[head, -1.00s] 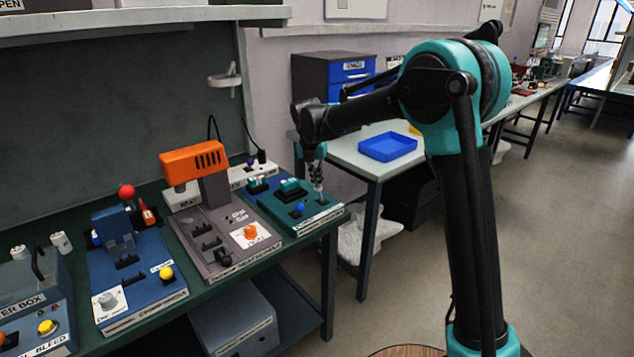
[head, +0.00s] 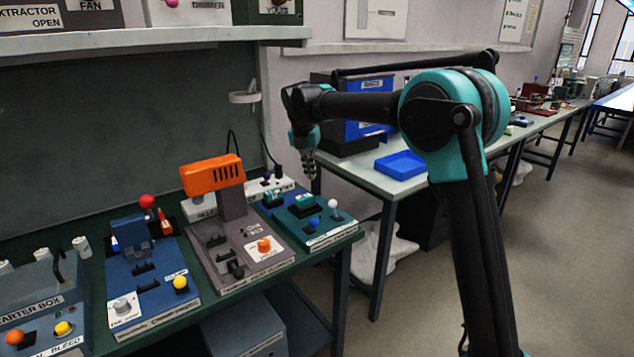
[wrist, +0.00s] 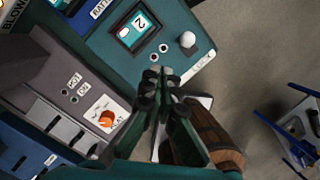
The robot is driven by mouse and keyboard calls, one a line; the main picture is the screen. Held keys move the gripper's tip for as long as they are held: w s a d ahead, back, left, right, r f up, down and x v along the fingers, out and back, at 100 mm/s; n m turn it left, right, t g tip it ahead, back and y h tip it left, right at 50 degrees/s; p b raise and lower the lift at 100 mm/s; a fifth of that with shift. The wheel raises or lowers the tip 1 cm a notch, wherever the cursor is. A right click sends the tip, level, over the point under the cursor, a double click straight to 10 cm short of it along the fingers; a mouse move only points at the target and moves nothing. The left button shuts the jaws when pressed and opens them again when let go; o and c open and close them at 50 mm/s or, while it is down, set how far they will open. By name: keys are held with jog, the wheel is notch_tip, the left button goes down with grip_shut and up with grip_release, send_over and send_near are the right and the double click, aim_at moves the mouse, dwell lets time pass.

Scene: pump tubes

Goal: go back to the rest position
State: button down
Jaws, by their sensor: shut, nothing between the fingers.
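My gripper (head: 309,172) hangs pointing down in the air above the teal device (head: 330,233) at the right end of the bench. Its fingers are shut and empty. In the wrist view the closed fingertips (wrist: 160,78) show in front of the teal panel (wrist: 200,68), apart from the white knob (wrist: 187,40). In the head view this white knob (head: 333,204) stands on the device beside a blue knob (head: 315,221). My upper arm is raised, and the forearm reaches left from the elbow.
A grey device with an orange head (head: 212,175) stands left of the teal one. A blue device (head: 150,285) with a yellow knob is further left. A shelf (head: 150,42) overhangs the bench. Behind, a table holds a blue tray (head: 400,165). Open floor lies at the right.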

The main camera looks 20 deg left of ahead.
jog(key=shift+a+r, duration=0.15)
jog(key=s+d+f+m, duration=0.2)
jog(key=d+m, duration=0.3)
jog(key=d, duration=0.4)
jog(key=s+d+f+m+y, duration=0.1)
jog(key=s+d+f+m, duration=0.1)
jog(key=d+m, duration=0.6)
jog(key=s+d+f+m, duration=0.2)
jog(key=d+f+m, duration=0.1)
jog(key=d, duration=0.8)
jog(key=s+d+f+m+t, duration=0.1)
jog(key=s+d+f+m, duration=0.5)
jog(key=s+d+m, duration=0.3)
jog(key=s+d+f+m+t, duration=0.1)
jog(key=s+d+f+m, duration=0.6)
jog(key=s, duration=0.6)
jog(key=d+m, duration=0.2)
jog(key=m, duration=0.1)
